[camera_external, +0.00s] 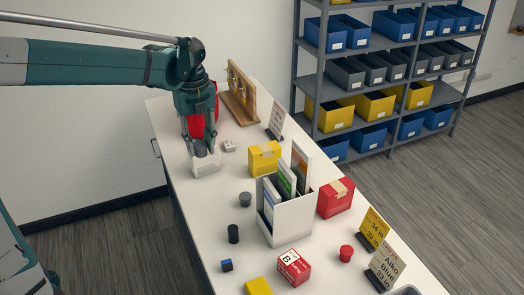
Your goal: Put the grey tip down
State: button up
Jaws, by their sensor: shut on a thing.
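My gripper (200,148) points down at the far left part of the white table (215,215). It is shut on a small grey tip (201,150) between its fingers. The tip is right over a small white box (205,165); I cannot tell whether it touches the box or is inside it. The fingers partly hide the tip. Another short grey piece (245,199) stands on the table nearer the camera, left of the white holder.
A white holder (290,219) with upright booklets stands mid-table. Around it are a yellow box (265,158), red box (335,198), black cylinder (233,234), red piece (346,253) and blue cube (226,265). A wooden rack (240,100) and red object (198,122) stand behind my gripper.

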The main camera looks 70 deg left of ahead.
jog(key=w+d+m+p, duration=0.1)
jog(key=w+d, duration=0.4)
jog(key=d, duration=0.3)
jog(key=w+d, duration=0.6)
jog(key=d, duration=0.3)
jog(key=m, duration=0.1)
send_over(294, 262)
notch_tip(294, 262, down, 11)
jog(key=shift+f+p, duration=0.15)
jog(key=shift+p, duration=0.3)
jog(key=shift+f, duration=0.1)
jog(key=shift+f, duration=2.8)
jog(key=shift+f, duration=0.1)
jog(key=shift+f, duration=2)
jog(key=shift+f, duration=0.2)
